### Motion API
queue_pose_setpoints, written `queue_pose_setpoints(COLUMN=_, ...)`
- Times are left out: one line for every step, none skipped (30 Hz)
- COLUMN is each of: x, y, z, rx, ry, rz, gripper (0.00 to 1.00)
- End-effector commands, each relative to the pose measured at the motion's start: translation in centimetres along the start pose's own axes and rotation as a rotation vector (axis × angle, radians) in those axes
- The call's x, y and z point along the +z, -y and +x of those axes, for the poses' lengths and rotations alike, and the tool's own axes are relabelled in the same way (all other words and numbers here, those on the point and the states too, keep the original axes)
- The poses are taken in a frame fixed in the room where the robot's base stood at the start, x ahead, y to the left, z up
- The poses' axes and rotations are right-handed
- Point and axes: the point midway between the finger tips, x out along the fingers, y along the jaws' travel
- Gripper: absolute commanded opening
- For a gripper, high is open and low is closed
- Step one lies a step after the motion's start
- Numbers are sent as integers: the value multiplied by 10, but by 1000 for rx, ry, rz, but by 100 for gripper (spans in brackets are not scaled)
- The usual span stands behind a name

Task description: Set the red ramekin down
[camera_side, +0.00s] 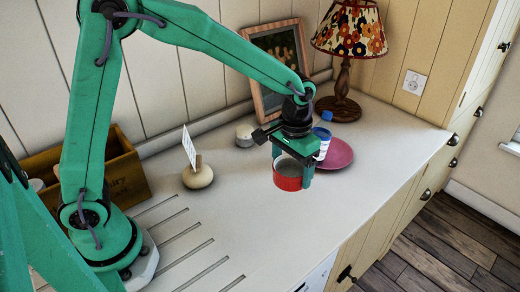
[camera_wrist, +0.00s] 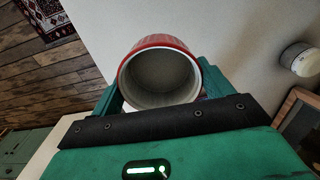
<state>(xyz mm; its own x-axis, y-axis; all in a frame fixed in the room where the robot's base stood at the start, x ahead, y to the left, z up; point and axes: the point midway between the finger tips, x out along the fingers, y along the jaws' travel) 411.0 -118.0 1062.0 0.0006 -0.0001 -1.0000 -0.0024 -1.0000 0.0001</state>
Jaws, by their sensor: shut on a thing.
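The red ramekin (camera_side: 288,179) has a red outside and a pale, empty inside. My gripper (camera_side: 293,172) is shut on it, with a finger on either side, in the side view. In the wrist view the ramekin (camera_wrist: 160,74) sits between my green fingers (camera_wrist: 160,92), its open mouth facing the camera.
A pink plate (camera_side: 338,154) and a blue-capped bottle (camera_side: 323,140) stand just behind my gripper. A lamp (camera_side: 343,75), a picture frame (camera_side: 270,65) and a small round tin (camera_side: 245,134) are at the back. A card holder (camera_side: 198,176) stands left. The counter's front middle is clear.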

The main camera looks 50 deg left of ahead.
Motion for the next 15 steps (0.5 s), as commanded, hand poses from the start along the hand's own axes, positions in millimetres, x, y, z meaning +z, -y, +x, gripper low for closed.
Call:
queue_pose_setpoints(x=0, y=-13, z=0, rx=0, ry=0, rz=6, gripper=51)
queue_pose_setpoints(x=1, y=-20, z=0, rx=0, ry=0, rz=7, gripper=51)
queue_pose_setpoints(x=1, y=-29, z=0, rx=0, ry=0, rz=6, gripper=51)
queue_pose_setpoints(x=2, y=-36, z=0, rx=0, ry=0, rz=7, gripper=51)
queue_pose_setpoints(x=3, y=-43, z=-1, rx=0, ry=1, rz=5, gripper=51)
queue_pose_setpoints(x=4, y=-52, z=-1, rx=0, ry=0, rz=6, gripper=51)
queue_pose_setpoints(x=5, y=-58, z=-1, rx=0, ry=0, rz=5, gripper=51)
queue_pose_setpoints(x=6, y=-64, z=-1, rx=0, ry=0, rz=5, gripper=51)
queue_pose_setpoints(x=7, y=-71, z=-1, rx=0, ry=1, rz=3, gripper=51)
queue_pose_setpoints(x=8, y=-77, z=-1, rx=0, ry=1, rz=3, gripper=51)
queue_pose_setpoints(x=9, y=-81, z=-1, rx=0, ry=0, rz=2, gripper=51)
queue_pose_setpoints(x=10, y=-86, z=-2, rx=0, ry=0, rz=1, gripper=51)
queue_pose_setpoints(x=10, y=-89, z=-2, rx=0, ry=0, rz=1, gripper=51)
queue_pose_setpoints(x=11, y=-92, z=-2, rx=0, ry=0, rz=0, gripper=51)
queue_pose_setpoints(x=11, y=-94, z=-2, rx=0, ry=0, rz=-1, gripper=51)
